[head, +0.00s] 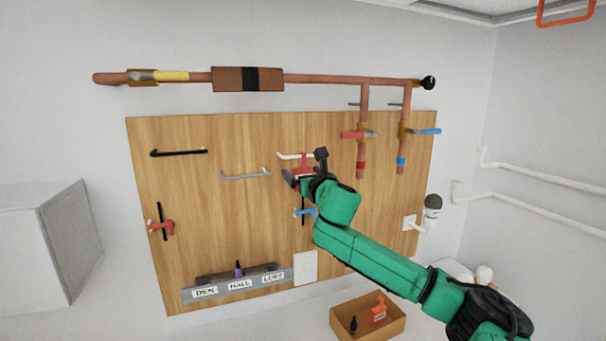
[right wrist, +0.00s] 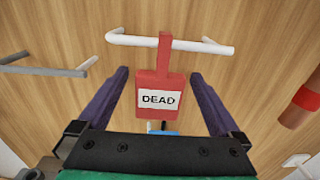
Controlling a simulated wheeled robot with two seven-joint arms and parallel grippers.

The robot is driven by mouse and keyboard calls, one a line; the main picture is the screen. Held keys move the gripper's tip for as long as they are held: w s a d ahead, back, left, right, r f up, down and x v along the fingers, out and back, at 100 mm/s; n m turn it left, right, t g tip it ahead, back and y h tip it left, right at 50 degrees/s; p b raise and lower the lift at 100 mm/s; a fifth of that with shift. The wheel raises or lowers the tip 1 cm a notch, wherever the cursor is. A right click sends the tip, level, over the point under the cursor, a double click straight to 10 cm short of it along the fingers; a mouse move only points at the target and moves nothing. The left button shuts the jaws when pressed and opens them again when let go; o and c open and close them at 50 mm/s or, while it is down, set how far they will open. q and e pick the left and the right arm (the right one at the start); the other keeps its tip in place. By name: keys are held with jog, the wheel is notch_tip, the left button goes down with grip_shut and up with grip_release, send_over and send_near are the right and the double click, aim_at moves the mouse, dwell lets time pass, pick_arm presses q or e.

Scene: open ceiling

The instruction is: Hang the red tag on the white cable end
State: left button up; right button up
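The red tag (right wrist: 158,100) bears a white label reading "DEAD". Its narrow red strap reaches up to the white cable end (right wrist: 190,43), a white bar on the wooden board, and its top overlaps the bar. The tag hangs upright below it. My right gripper (right wrist: 160,76) is open, with one purple finger on each side of the tag and a visible gap to both. In the head view the right gripper (head: 301,177) partly covers the tag (head: 304,171), below the white cable end (head: 288,156). My left gripper is not in view.
A grey cable end (head: 245,175) and a black one (head: 180,153) lie to the left. Copper pipes with a red-handled valve (head: 353,134) stand to the right. A blue piece (head: 302,212) is just below the gripper. A wooden crate (head: 345,309) holding another red tag (head: 379,312) sits below.

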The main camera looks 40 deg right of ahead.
jog(key=shift+s+f, duration=0.1)
jog(key=shift+s, duration=0.1)
jog(key=b+v, duration=1.1)
jog(key=v, duration=0.3)
jog(key=shift+a, duration=0.15)
